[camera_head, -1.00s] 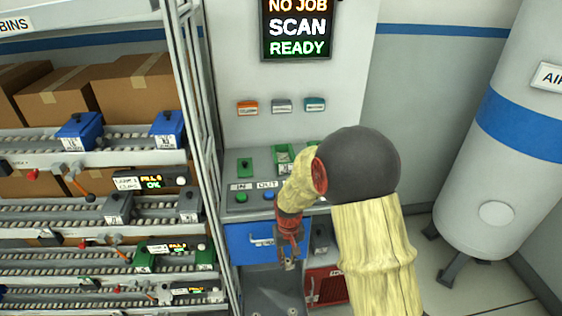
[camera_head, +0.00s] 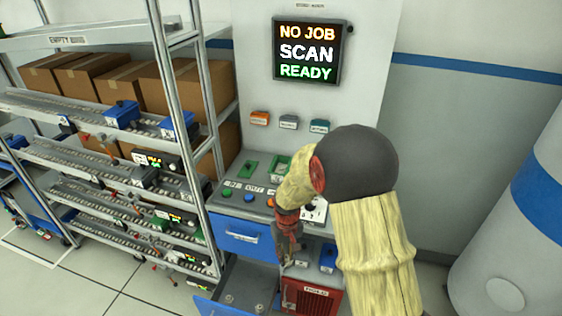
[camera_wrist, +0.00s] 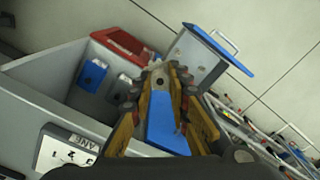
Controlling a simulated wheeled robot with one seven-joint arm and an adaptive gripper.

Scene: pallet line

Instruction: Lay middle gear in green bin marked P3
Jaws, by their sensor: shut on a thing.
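My gripper (camera_head: 288,252) hangs in front of the console in the head view, pointing down above the open lower drawer. In the wrist view its yellow fingers (camera_wrist: 160,82) are closed around a small grey-brown part (camera_wrist: 158,76) at the tips; its shape is too small and dark to confirm as the middle gear. Green bins (camera_head: 249,169) and (camera_head: 279,168) sit on the console top. Another green bin (camera_head: 160,222) is on a lower rack level. I cannot read P3 on any of them.
The open lower drawer (camera_head: 247,287) juts out beside a red box (camera_head: 314,299). The closed blue drawer (camera_head: 240,237) is above. A roller rack (camera_head: 130,178) stands left; open floor (camera_head: 105,298) lies in front of it.

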